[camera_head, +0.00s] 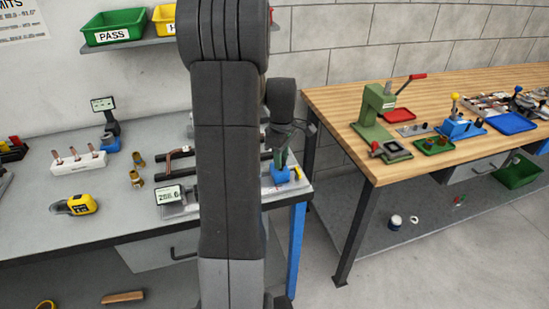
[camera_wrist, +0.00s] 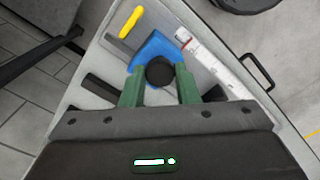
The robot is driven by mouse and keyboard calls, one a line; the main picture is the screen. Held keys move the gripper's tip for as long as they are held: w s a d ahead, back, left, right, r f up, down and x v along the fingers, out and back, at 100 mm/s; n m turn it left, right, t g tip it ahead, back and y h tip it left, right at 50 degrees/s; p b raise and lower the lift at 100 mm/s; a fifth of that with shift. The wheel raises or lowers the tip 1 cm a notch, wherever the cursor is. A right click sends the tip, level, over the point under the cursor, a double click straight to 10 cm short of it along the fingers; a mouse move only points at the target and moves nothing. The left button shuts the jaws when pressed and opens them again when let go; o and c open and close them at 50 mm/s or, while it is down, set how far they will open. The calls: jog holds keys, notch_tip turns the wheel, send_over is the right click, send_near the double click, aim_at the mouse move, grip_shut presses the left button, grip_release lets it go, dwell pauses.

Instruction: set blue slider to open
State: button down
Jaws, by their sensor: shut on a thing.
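The blue slider (camera_wrist: 150,47) sits on a grey plate on the grey bench and carries a round black knob (camera_wrist: 160,72). My gripper (camera_wrist: 158,76) has its green fingers either side of the knob and is shut on it. In the head view the blue slider (camera_head: 281,175) is at the right end of the grey bench, with my gripper (camera_head: 281,157) above it. My arm hides part of this area in the head view. A scale strip (camera_wrist: 215,62) lies beside the slider; its marks are too small to read.
A yellow piece (camera_wrist: 131,22) is close to the slider. A digital readout (camera_head: 170,195) and bent copper tube (camera_head: 176,157) are left of my arm. A wooden bench (camera_head: 340,98) stands to the right across a gap.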

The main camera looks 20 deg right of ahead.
jog(key=c, duration=1.1)
grip_release()
jog(key=shift+r, duration=0.15)
notch_tip(320, 180, up, 14)
jog(key=b, duration=0.1)
jog(key=shift+f, duration=0.3)
notch_tip(320, 180, down, 13)
jog(key=shift+f+p, duration=0.1)
jog(key=shift+p, duration=0.4)
jog(key=shift+a+f, duration=0.1)
jog(key=shift+f, duration=0.2)
jog(key=shift+a+r, duration=0.1)
jog(key=shift+a, duration=0.2)
